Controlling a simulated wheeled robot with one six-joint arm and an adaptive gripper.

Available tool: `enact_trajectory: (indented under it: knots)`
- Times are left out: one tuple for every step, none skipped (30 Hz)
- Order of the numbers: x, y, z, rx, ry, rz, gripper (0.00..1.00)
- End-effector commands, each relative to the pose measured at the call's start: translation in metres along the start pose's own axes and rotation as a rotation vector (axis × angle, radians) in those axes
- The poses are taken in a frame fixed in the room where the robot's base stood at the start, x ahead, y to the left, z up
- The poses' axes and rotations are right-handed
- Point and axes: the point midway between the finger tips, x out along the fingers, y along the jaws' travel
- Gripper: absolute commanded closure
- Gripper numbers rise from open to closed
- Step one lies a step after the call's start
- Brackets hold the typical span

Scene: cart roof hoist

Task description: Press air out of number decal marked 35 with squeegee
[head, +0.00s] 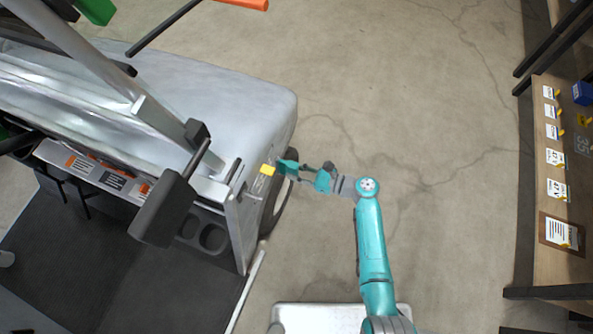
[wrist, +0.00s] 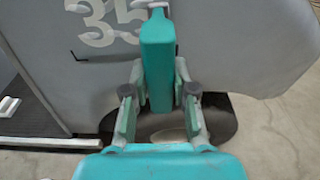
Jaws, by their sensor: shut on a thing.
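The decal marked 35 (wrist: 98,22) shows as white digits on the grey side panel of the cart (wrist: 235,60), cut off by the top edge of the wrist view. My gripper (wrist: 158,108) is shut on the squeegee (wrist: 157,65), a teal block standing up between the fingers. The squeegee's far end overlaps the right of the 5 in this view; I cannot tell whether it touches the panel. In the head view my gripper (head: 303,170) is at the cart's corner with the squeegee (head: 287,167) pointing at the cart. The decal's face is hidden there.
A cart wheel (wrist: 215,120) is below the panel. A wooden shelf (head: 545,200) with labelled cards stands at right.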

Motion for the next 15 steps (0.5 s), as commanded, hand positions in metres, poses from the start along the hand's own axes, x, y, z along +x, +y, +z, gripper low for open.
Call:
enact_trajectory:
  knots:
    - [0.0008,-0.0001,0.0003,0.000,0.000,0.000,1.00]
    - [0.0012,-0.0001,0.0004,0.000,0.000,0.000,1.00]
    - [0.0019,-0.0001,0.0005,0.000,0.000,0.000,1.00]
    - [0.0024,-0.0001,0.0007,0.000,0.000,0.000,1.00]
    - [0.0030,-0.0002,0.0007,0.000,0.000,0.000,1.00]
    - [0.0036,-0.0002,0.0008,0.000,0.000,0.000,1.00]
    - [0.0041,-0.0002,0.0009,0.000,0.000,0.000,1.00]
    - [0.0046,-0.0003,0.0010,-0.001,0.000,0.000,1.00]
    - [0.0053,-0.0004,0.0011,-0.001,0.000,0.000,1.00]
    - [0.0058,-0.0004,0.0012,-0.001,0.000,0.000,1.00]
    - [0.0062,-0.0004,0.0013,-0.001,0.000,0.000,1.00]
    - [0.0069,-0.0005,0.0014,-0.001,0.000,0.000,1.00]
    - [0.0074,-0.0005,0.0015,-0.001,0.000,0.000,1.00]
    - [0.0079,-0.0005,0.0016,-0.001,0.000,0.000,1.00]
    - [0.0085,-0.0005,0.0016,-0.001,0.000,0.000,1.00]
